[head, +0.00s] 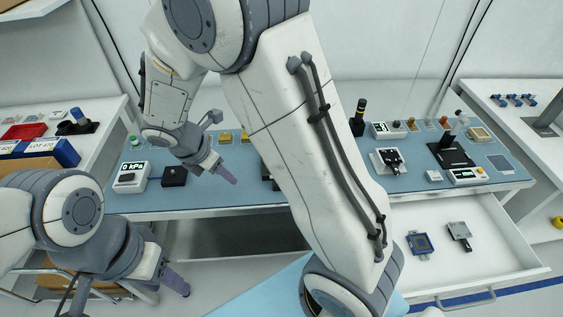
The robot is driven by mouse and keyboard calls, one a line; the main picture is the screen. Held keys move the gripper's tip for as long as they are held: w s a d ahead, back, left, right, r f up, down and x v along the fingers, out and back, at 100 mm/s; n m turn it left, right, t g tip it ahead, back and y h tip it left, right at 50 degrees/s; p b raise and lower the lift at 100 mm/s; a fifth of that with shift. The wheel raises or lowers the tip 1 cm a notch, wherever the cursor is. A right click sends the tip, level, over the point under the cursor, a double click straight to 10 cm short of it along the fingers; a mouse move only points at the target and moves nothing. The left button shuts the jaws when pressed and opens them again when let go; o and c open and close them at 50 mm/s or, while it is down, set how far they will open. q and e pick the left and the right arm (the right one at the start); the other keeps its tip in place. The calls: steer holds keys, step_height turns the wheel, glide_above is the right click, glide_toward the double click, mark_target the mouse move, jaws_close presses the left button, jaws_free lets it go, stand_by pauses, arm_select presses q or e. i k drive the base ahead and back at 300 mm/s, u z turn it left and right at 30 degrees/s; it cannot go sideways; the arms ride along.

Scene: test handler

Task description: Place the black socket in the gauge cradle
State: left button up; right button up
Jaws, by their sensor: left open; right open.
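An open drawer (497,262) at the right holds a blue-framed socket (421,244) and, to its right, a dark grey socket-like piece (459,232), perhaps the black socket. I cannot tell for sure which thing is the gauge cradle; a black block (174,177) sits beside a "0 kPa" gauge (132,176) on the blue bench top. My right gripper (226,174) is open and empty over the bench, right of that block. My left gripper (172,283) is open and empty, low in front of the bench at the left.
My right arm crosses the middle and hides part of the bench (240,197). A white fixture with black parts (387,161) and a black stand (450,153) are at the bench's right. Side tables stand left and right. The drawer's front half is clear.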

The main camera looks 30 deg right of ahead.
mark_target(453, 157)
steer(key=u, duration=1.8)
steer(key=i, duration=1.2)
steer(key=z, duration=3.3)
steer(key=i, duration=0.5)
steer(key=z, duration=0.1)
